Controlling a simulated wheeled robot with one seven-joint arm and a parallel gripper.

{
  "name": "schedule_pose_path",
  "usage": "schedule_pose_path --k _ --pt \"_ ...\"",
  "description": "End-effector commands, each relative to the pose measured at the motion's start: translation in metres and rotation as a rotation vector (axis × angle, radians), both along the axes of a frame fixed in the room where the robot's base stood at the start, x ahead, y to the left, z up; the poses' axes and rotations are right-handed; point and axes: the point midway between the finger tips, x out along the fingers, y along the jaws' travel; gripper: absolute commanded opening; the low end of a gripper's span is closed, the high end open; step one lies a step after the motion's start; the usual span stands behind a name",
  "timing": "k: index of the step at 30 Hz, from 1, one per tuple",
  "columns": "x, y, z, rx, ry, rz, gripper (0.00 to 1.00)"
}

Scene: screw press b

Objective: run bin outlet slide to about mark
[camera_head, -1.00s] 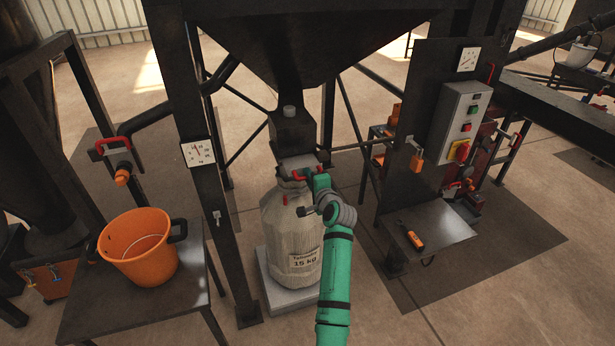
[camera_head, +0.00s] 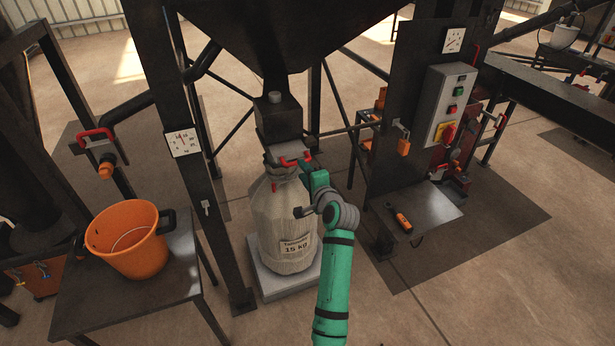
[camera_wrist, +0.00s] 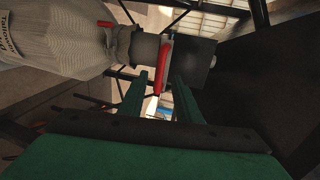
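The bin outlet (camera_head: 279,123) is a dark square chute under the hopper. Its slide, a flat grey plate with a red handle (camera_head: 289,162), sits at the chute's lower end just above the bag. My gripper (camera_head: 310,172) is at the right side of this slide. In the wrist view, the red handle (camera_wrist: 164,66) reaches between the two green fingertips (camera_wrist: 160,88), with small gaps visible on both sides, so the gripper looks open around it. The slide's exact opening and any mark on it cannot be read.
A pale bag (camera_head: 285,222) labelled 15 kg hangs below the outlet over a grey platform (camera_head: 290,283). A dial (camera_head: 183,142) is on the left post. An orange bucket (camera_head: 128,246) stands on a table at left. A control box (camera_head: 449,105) and small table (camera_head: 428,212) are at right.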

Motion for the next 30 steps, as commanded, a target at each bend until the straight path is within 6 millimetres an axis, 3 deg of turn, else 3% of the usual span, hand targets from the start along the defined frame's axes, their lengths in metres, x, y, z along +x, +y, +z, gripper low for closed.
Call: schedule_pose_path --k 3,9,30 --pt "-0.016 -0.006 0.003 0.001 0.000 -0.002 0.30" --pt "-0.028 -0.009 0.006 0.001 0.000 0.000 0.30" --pt "-0.029 -0.009 0.006 0.001 0.001 0.000 0.30"
